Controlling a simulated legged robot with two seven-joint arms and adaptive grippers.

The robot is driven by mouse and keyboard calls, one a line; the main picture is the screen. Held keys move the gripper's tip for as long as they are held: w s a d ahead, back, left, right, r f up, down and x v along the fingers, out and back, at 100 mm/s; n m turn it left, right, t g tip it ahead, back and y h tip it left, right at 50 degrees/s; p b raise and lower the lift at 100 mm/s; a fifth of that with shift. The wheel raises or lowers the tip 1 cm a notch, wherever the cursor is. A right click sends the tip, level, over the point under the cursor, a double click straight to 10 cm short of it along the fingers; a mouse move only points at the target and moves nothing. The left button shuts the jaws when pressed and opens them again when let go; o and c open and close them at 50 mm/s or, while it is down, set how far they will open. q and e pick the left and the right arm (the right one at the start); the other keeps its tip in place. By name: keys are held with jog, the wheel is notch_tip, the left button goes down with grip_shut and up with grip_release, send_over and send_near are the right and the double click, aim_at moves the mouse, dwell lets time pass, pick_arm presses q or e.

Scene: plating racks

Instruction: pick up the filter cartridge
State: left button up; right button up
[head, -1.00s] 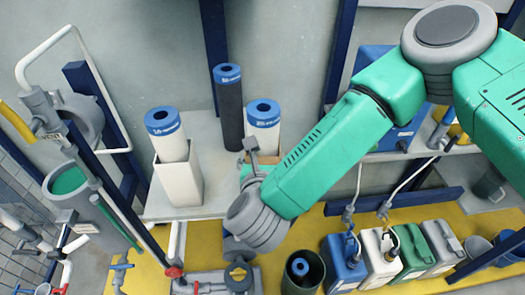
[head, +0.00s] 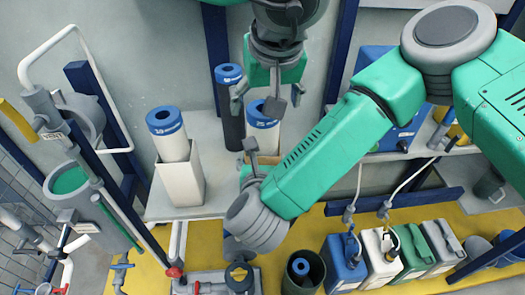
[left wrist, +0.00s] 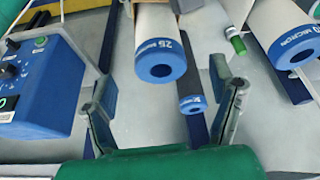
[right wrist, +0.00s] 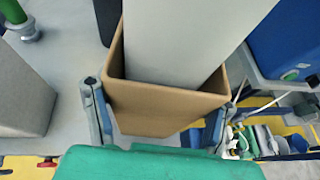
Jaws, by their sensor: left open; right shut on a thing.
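A white filter cartridge with a blue "25" cap (head: 263,136) stands in a brown open-topped box (right wrist: 160,107) on the pale shelf. The cartridge's white body (right wrist: 185,35) rises out of the box in the right wrist view. My right gripper (right wrist: 155,112) is shut on the box, one finger on each side. In the head view my right forearm partly hides the box. My left gripper (head: 267,98) hangs open and empty above and near the 25 cap. In the left wrist view the cap (left wrist: 161,66) lies ahead of the open fingers (left wrist: 167,95), apart from them.
A 10 micron cartridge (head: 164,122) stands in a white box (head: 180,186) to the left. A dark cartridge with a blue cap (head: 231,115) stands close behind. A blue control box (left wrist: 40,80) is beside the left gripper. Several jugs (head: 345,262) stand below on the yellow floor.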

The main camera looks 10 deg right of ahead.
pick_arm(q)
jog(key=shift+w+x, duration=0.15)
jog(key=shift+x, duration=1.35)
jog(key=shift+w+x, duration=0.15)
jog(key=shift+x, duration=1.35)
jog(key=shift+r, duration=0.2)
grip_shut()
